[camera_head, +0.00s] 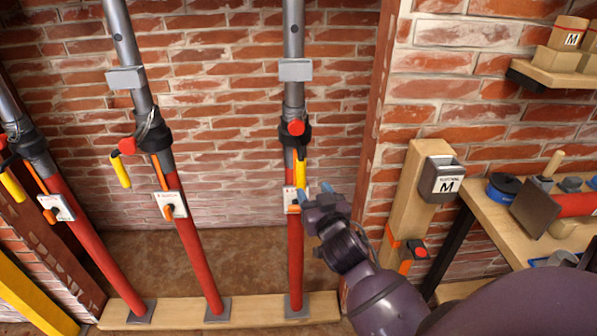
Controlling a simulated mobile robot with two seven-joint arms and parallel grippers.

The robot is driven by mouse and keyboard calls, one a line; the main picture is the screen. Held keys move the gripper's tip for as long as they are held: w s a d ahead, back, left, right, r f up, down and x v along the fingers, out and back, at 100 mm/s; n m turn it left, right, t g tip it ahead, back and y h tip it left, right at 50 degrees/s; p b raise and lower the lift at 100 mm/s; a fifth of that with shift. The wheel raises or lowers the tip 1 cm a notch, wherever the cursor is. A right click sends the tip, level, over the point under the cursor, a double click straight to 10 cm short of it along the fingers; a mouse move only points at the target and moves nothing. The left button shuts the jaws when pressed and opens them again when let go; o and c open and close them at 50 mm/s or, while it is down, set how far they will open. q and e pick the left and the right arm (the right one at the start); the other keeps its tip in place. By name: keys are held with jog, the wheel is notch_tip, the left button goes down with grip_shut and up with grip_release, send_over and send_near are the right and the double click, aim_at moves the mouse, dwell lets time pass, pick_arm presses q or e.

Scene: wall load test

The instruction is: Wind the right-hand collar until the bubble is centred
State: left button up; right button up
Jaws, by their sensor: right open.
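Three red-and-grey props stand on a wooden board. The right-hand prop (295,250) is upright in the picture and has a black collar (296,137) with a red knob (296,127). A yellow handle (300,171) hangs down from this collar. I cannot tell whether a finger touches the handle. A white plate (287,199) on the prop is partly behind the gripper. No bubble can be made out. My left gripper is out of view.
The middle prop (198,250) and left prop (88,235) have similar collars and yellow handles. A wooden post (412,190) with a grey box (441,181) stands right of my arm. A workbench (487,215) with tools is at the right. Brick wall lies behind.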

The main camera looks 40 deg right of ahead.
aim_at(298, 168)
jog(key=x, duration=1.1)
jog(key=shift+f+b, duration=0.1)
jog(key=shift+b, duration=0.25)
jog(key=shift+a, duration=0.1)
grip_shut()
